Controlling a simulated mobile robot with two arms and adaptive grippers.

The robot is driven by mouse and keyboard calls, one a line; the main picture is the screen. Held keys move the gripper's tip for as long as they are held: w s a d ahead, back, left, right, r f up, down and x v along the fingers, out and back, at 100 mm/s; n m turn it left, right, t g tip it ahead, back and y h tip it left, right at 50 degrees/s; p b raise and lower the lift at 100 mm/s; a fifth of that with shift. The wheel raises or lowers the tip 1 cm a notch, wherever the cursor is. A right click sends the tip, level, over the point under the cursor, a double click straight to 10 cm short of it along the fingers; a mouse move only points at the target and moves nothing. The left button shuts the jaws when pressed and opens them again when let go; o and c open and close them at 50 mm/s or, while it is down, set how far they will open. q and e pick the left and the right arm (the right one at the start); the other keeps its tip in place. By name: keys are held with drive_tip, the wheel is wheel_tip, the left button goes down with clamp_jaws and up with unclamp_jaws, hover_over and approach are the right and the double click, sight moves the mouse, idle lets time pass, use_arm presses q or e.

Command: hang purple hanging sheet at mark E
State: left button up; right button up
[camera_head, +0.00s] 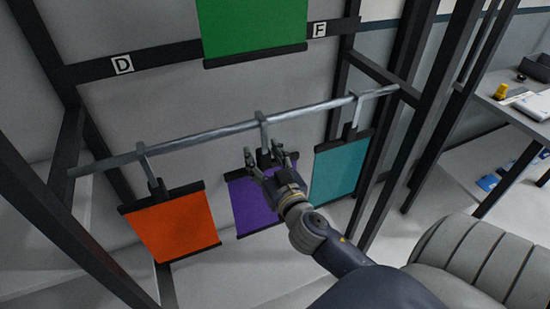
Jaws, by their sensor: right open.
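The purple hanging sheet (250,208) hangs from a hook on the metal rail (210,132), between the orange and teal sheets. My right gripper (265,157) is open, with its fingers around or just in front of the purple sheet's hook and top bar; I cannot tell whether they touch it. The gripper and wrist hide the sheet's upper right part. Mark D (122,65) and mark F (320,29) show on the dark upper beam. A green sheet (250,28) hangs between them and covers that stretch of beam; no mark E is visible. My left gripper is out of view.
An orange sheet (172,226) hangs left on the rail and a teal sheet (337,170) hangs right. Dark frame posts (425,85) stand at both sides. A desk (515,105) with a yellow object (501,91) is at the right.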

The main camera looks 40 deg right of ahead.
drive_tip(key=v, duration=1)
drive_tip(key=shift+s, duration=0.3)
drive_tip(key=shift+a, duration=0.1)
drive_tip(key=s+a+f+n+g+y, duration=0.1)
drive_tip(key=s+a+f+g, duration=0.15)
drive_tip(key=f, duration=1.05)
drive_tip(key=s+a+f+n+g+y, duration=0.1)
drive_tip(key=s+f+g, duration=0.15)
drive_tip(key=f, duration=1.05)
drive_tip(key=s+a+f+n+g+y, duration=0.1)
drive_tip(key=a+f+g, duration=0.15)
drive_tip(key=f, duration=1.05)
drive_tip(key=s+f+n+g, duration=0.1)
drive_tip(key=s+f+g, duration=0.3)
drive_tip(key=s+f, duration=0.6)
drive_tip(key=s+f+n+g+y, duration=0.1)
drive_tip(key=s+f+g, duration=0.4)
drive_tip(key=s+f, duration=0.6)
drive_tip(key=s, duration=0.5)
drive_tip(key=shift+s+f, duration=0.3)
drive_tip(key=shift+s, duration=0.05)
